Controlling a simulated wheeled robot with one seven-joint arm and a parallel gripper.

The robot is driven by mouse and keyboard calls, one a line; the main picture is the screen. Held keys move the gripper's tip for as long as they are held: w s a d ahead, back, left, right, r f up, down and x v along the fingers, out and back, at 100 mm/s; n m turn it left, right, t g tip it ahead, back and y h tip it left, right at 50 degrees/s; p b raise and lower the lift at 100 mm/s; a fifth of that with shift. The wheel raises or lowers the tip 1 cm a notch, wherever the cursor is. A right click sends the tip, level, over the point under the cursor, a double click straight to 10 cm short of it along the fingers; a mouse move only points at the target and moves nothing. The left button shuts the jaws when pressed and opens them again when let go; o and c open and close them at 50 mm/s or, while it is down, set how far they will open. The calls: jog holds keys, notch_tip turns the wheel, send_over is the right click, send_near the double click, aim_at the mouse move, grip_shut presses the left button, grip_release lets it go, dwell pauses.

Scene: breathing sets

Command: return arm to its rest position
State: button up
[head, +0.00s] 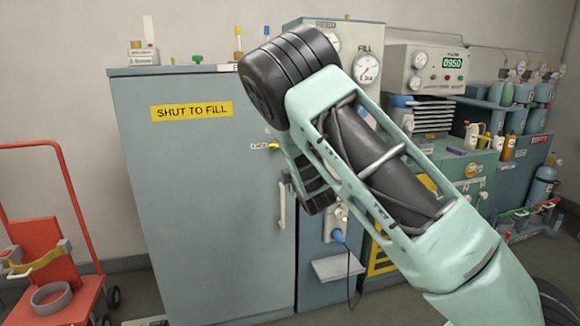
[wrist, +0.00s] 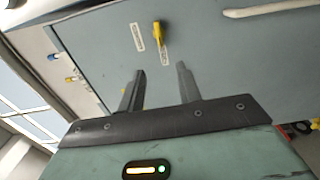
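My arm reaches up across the middle of the head view, in front of the grey cabinet (head: 200,200) and the gauge panel. In the head view my gripper is hidden behind the arm links. In the wrist view my gripper (wrist: 160,88) shows two dark fingers standing apart with nothing between them, so it is open and empty. Beyond the fingers is a grey cabinet face with a yellow latch (wrist: 157,30) and a small label beside it. The fingertips appear apart from the latch.
The grey cabinet is closed and carries a yellow "SHUT TO FILL" sign (head: 191,110). A red trolley (head: 45,245) stands at the left. A green bench (head: 478,170) with gauges and bottles is at the right, with blue cylinders (head: 540,190) beyond it. A white handle (head: 282,203) sticks out from the cabinet.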

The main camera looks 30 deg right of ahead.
dwell(0.3)
jog(key=s+a+m+g+y+p, duration=0.3)
jog(key=s+a+m+g+y, duration=0.15)
jog(key=s+a, duration=0.75)
jog(key=s+a+m+g+y+p, duration=0.3)
jog(key=s+a+g, duration=0.35)
jog(key=a, duration=0.85)
jog(key=s+a+r+g+h+p, duration=0.1)
jog(key=s+a+r+g, duration=0.1)
jog(key=s, duration=1.1)
jog(key=s+a+r+g+h+p, duration=0.1)
jog(key=s+r+g, duration=0.3)
jog(key=s, duration=0.9)
jog(key=shift+a+p, duration=0.55)
jog(key=shift+p, duration=0.1)
jog(key=shift+r, duration=0.1)
